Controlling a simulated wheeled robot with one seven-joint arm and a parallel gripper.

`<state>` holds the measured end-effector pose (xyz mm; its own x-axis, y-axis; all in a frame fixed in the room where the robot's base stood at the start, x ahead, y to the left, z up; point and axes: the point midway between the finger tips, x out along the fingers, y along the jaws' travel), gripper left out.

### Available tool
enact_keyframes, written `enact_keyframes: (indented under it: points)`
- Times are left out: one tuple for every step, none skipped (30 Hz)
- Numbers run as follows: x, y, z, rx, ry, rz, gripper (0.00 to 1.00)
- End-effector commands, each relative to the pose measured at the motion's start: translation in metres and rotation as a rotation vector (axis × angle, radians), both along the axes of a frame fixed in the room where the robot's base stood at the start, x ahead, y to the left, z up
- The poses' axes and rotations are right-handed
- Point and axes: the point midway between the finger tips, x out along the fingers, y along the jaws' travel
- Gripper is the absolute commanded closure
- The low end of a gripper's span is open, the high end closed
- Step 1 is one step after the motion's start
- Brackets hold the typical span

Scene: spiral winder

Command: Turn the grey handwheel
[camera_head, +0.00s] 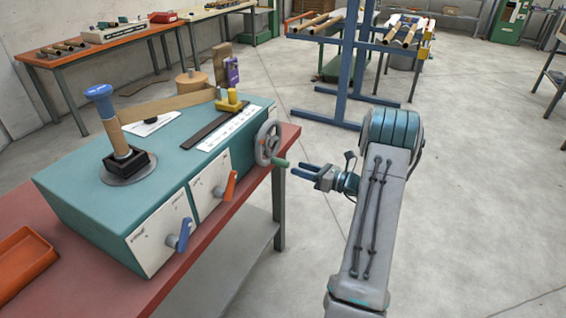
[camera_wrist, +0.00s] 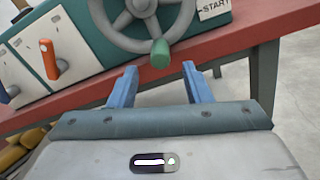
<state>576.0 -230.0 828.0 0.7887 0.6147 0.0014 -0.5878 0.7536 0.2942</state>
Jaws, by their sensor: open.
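The grey handwheel (camera_head: 268,142) is on the right-hand side of the teal winder (camera_head: 160,150), with a green handle (camera_head: 280,163) at its lower rim. In the wrist view the handwheel (camera_wrist: 142,18) is at the top, cut off by the frame edge, and its green handle (camera_wrist: 160,54) points toward my gripper. My gripper (camera_head: 298,170) has blue fingers, open and empty, just right of the handle in the head view. In the wrist view the fingertips (camera_wrist: 165,72) lie either side of and below the handle, apart from it.
The winder stands on a red-topped bench (camera_head: 285,140) whose edge runs close to my gripper. An orange lever (camera_head: 230,186) and a blue lever (camera_head: 182,236) stick out of the winder's front. An orange tray (camera_head: 25,262) lies at left.

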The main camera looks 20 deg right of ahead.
Motion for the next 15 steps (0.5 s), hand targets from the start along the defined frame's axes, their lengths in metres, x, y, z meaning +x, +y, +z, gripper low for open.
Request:
enact_keyframes:
  points:
    - [0.009, 0.009, 0.000, 0.000, 0.001, 0.004, 0.56]
    - [0.014, 0.013, 0.000, -0.001, 0.001, 0.003, 0.56]
    - [0.021, 0.017, 0.000, -0.001, 0.001, 0.003, 0.56]
    - [0.025, 0.021, 0.001, -0.001, 0.000, 0.004, 0.56]
    - [0.029, 0.024, 0.001, -0.001, 0.000, 0.003, 0.56]
    - [0.035, 0.028, 0.001, -0.002, 0.000, 0.002, 0.56]
    - [0.038, 0.031, 0.001, -0.002, 0.000, 0.002, 0.56]
    - [0.041, 0.033, 0.000, -0.002, 0.000, 0.002, 0.56]
    - [0.045, 0.036, 0.001, -0.001, 0.000, 0.002, 0.56]
    - [0.048, 0.038, 0.001, -0.001, 0.000, 0.002, 0.56]
    - [0.050, 0.040, 0.001, -0.001, 0.000, 0.002, 0.56]
    - [0.052, 0.041, 0.001, -0.001, 0.000, 0.001, 0.56]
    - [0.054, 0.042, 0.000, -0.002, 0.001, 0.002, 0.56]
    - [0.055, 0.043, 0.000, -0.002, 0.001, 0.001, 0.56]
    - [0.056, 0.044, 0.000, -0.002, 0.001, 0.001, 0.56]
